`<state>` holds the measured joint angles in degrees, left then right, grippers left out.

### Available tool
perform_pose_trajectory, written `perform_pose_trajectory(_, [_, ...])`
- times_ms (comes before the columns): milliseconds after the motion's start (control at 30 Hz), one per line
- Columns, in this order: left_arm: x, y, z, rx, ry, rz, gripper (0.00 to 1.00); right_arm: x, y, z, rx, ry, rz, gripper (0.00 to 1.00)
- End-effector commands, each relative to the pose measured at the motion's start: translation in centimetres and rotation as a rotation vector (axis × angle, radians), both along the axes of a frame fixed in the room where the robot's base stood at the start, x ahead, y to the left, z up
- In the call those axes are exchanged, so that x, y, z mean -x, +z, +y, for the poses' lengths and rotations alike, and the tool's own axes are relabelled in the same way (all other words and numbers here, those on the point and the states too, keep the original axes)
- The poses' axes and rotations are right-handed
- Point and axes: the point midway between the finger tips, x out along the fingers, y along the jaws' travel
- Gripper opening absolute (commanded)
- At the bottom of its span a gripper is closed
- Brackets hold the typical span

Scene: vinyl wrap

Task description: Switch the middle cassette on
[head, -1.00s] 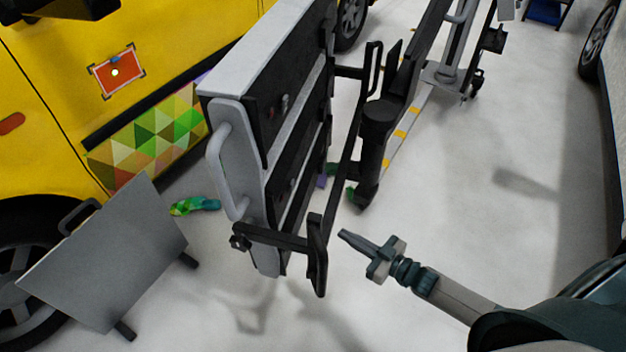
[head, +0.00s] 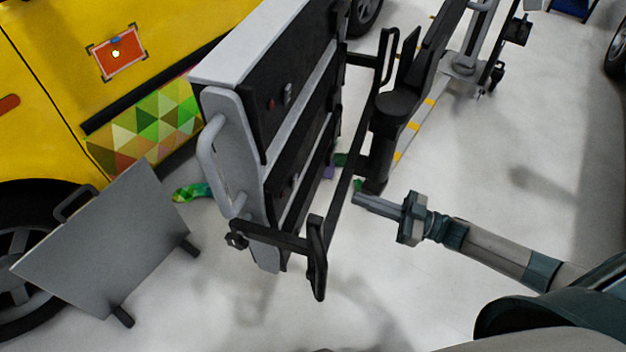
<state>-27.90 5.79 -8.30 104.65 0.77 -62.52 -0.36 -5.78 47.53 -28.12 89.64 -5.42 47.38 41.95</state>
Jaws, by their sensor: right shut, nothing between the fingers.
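A tall grey-framed rack (head: 222,105) with black cassette panels stands at the centre, seen at a steep angle. The upper cassette (head: 300,65) carries a red button and a small metal switch. The cassette below it (head: 318,148), which appears to be the middle one, has small controls (head: 283,192) near its left end; their on or off state is too small to tell. My right gripper (head: 358,199) is shut and empty, to the right of the rack, pointing left and apart from the panels. A black bar lies between it and the panels. My left gripper is not in view.
A black bar frame (head: 317,258) sticks out from the rack's front. A black post (head: 386,130) stands behind my gripper. A grey board (head: 105,245) and a yellow vehicle (head: 50,90) are at left.

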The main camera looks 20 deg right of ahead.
Motion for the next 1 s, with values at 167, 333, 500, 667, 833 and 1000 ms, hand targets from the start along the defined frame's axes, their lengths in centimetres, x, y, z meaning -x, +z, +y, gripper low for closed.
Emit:
perform_pose_trajectory(167, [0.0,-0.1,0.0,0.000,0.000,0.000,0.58,-0.3,0.1,0.3,0.000,-0.001,-0.001,0.00])
perform_pose_trajectory(333, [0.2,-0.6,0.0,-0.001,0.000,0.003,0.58,-1.0,0.4,1.3,-0.001,-0.002,-0.002,0.00])
perform_pose_trajectory(500, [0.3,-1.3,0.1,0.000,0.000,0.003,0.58,-2.4,0.8,3.2,-0.001,-0.001,-0.002,0.00])
perform_pose_trajectory(667, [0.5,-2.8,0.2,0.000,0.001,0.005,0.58,-4.1,1.3,5.5,-0.001,-0.001,-0.003,0.00])
perform_pose_trajectory(833, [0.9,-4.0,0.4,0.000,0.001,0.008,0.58,-5.9,1.7,7.9,-0.001,-0.002,-0.002,0.00])
perform_pose_trajectory(1000, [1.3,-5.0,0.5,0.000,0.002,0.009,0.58,-7.3,2.0,9.7,0.000,-0.002,-0.002,0.00])
